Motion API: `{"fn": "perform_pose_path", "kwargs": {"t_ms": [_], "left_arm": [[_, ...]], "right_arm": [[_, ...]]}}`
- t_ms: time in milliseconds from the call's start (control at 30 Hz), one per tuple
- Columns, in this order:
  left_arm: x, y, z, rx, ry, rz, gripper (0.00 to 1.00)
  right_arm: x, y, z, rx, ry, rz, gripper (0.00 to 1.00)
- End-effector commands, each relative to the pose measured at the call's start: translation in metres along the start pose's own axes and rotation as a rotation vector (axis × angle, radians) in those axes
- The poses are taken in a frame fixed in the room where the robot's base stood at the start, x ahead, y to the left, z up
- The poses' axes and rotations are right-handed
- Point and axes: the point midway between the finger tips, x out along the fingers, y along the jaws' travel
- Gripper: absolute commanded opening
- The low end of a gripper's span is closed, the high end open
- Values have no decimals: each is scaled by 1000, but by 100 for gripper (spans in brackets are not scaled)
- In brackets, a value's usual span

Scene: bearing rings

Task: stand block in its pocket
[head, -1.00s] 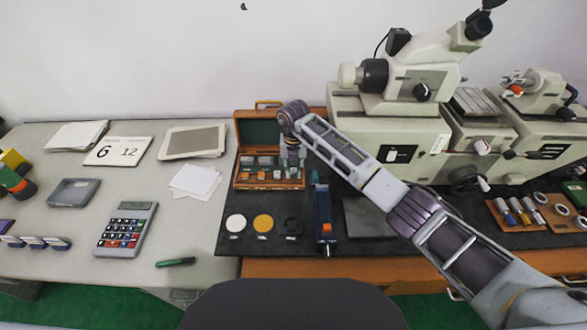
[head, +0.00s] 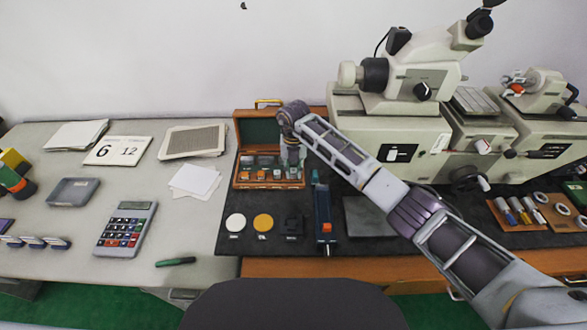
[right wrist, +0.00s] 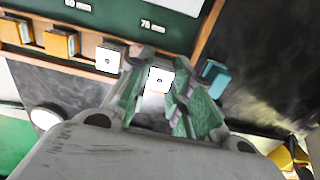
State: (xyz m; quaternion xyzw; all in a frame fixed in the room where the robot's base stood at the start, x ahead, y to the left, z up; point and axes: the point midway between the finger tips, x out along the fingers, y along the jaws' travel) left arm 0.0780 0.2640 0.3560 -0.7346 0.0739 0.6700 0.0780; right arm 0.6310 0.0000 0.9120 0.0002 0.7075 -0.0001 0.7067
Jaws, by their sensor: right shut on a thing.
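The open wooden case (head: 265,187) with a green-lined lid (head: 257,133) stands on the dark mat. Its front part holds a row of blocks, some orange. My right gripper (head: 291,160) points down at the case's right end. In the right wrist view, my right gripper (right wrist: 160,100) is shut on a block (right wrist: 160,79) with a pale top. Another pale-topped block (right wrist: 109,58) stands just left of it, with orange blocks (right wrist: 61,43) further left. The held block's lower end and its pocket are hidden, so I cannot tell whether it is seated. My left gripper is not in view.
A blue tool (head: 323,215) with an orange part lies just right of the case. White (head: 235,222), yellow (head: 263,222) and black (head: 291,225) round pieces lie in front. The large pale machine (head: 390,130) stands to the right. The grey plate (head: 368,218) is bare.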

Motion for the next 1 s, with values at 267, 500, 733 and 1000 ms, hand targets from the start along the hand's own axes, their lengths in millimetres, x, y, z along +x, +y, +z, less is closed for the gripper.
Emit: {"fn": "perform_pose_path", "kwargs": {"t_ms": [267, 500, 733, 1000], "left_arm": [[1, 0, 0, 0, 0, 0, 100], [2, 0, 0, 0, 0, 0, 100], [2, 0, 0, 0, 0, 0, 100], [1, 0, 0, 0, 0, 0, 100]], "right_arm": [[2, 0, 0, 0, -1, 0, 0], [2, 0, 0, 0, -1, 0, 38], [2, 0, 0, 0, 0, 0, 46], [2, 0, 0, 0, 0, -1, 46]]}}
